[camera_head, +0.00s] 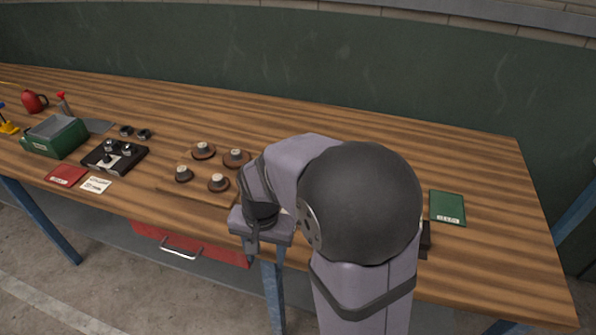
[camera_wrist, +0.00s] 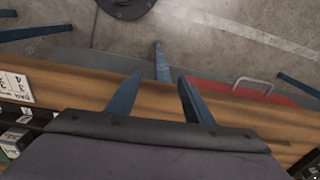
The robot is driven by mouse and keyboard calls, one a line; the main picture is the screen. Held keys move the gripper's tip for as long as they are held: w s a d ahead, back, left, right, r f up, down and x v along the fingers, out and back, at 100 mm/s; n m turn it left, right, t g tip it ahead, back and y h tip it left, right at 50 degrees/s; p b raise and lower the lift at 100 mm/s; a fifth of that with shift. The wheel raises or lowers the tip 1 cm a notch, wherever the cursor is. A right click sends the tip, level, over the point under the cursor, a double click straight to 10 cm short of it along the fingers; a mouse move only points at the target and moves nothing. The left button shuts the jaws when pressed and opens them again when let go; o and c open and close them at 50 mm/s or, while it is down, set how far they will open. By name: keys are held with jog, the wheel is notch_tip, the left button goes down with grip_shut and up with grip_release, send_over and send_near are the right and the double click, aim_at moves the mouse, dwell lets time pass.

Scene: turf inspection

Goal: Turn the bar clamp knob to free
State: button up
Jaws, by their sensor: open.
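I cannot make out the bar clamp or its knob for certain in either view; my arm covers the middle right of the bench in the head view. A dark block (camera_head: 426,238) shows only partly past my arm's right side, and I cannot tell what it is. In the wrist view, a white card with printed numbers (camera_wrist: 15,88) lies at the left edge, beside dark parts that are cut off. My gripper (camera_wrist: 160,77) is open and empty, its two fingers apart over the bench's front edge. In the head view its fingers are hidden.
The striped wooden bench (camera_head: 480,180) has free room at its right end. A green booklet (camera_head: 447,207) lies right of my arm. Several round brown pieces (camera_head: 203,150), a black knob plate (camera_head: 114,156) and a green box (camera_head: 54,136) stand left. A red drawer (camera_head: 190,245) hangs below.

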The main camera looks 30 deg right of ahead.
jog(key=shift+m+g, duration=0.3)
jog(key=shift+m, duration=0.1)
jog(key=w+d+r+p, duration=0.3)
jog(key=d, duration=0.1)
jog(key=w+d+r+p, duration=0.4)
jog(key=d, duration=0.1)
jog(key=w+d+r+p, duration=0.3)
jog(key=d+r, duration=0.1)
jog(key=shift+w+d+r, duration=0.2)
jog(key=shift+d, duration=0.3)
jog(key=shift+f+p, duration=1.35)
jog(key=shift+f, duration=2.35)
jog(key=c, duration=1.1)
